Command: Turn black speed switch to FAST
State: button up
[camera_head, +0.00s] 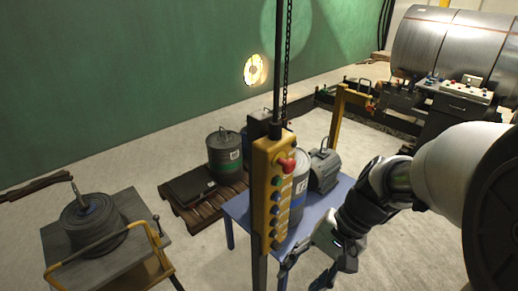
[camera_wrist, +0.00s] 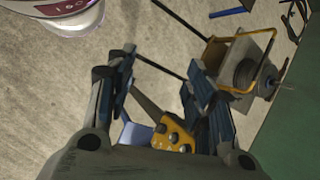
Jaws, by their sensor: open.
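A yellow pendant control box (camera_head: 268,190) hangs upright in the middle of the head view. It has a red knob near its top and a column of small round controls below. I cannot tell which one is the black speed switch, and no FAST label is readable. My gripper (camera_head: 303,278) is at the lower right of the box, apart from it, with its fingers spread and empty. In the wrist view, my gripper (camera_wrist: 156,72) shows two open fingers. Part of the yellow box (camera_wrist: 172,138) shows between them, low in the picture and partly hidden by the gripper body.
A blue table (camera_head: 240,212) stands behind the box, with a grey motor (camera_head: 324,170) and a drum (camera_head: 299,180) on it. A cart with a cable coil (camera_head: 92,222) is at left. A pallet (camera_head: 190,203) and green wall (camera_head: 130,80) are behind. Bare floor lies between.

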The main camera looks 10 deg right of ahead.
jog(key=w+d+f+m+t+y+p, duration=0.4)
jog(key=w+d+f+m+y+p, duration=0.25)
jog(key=w+f+m+y, duration=0.35)
jog(key=m+t+h+p, duration=0.5)
jog(key=m+t+p, duration=0.2)
jog(key=m+t, duration=0.65)
send_near(280, 248)
jog(key=shift+m+g, duration=0.55)
jog(key=shift+g, duration=0.4)
jog(key=x, duration=0.6)
jog(key=r+x, duration=0.1)
jog(key=x, duration=0.2)
jog(key=shift+w+d+r, duration=0.1)
jog(key=shift+d+r, duration=0.05)
jog(key=shift+d, duration=0.05)
jog(key=c, duration=1.1)
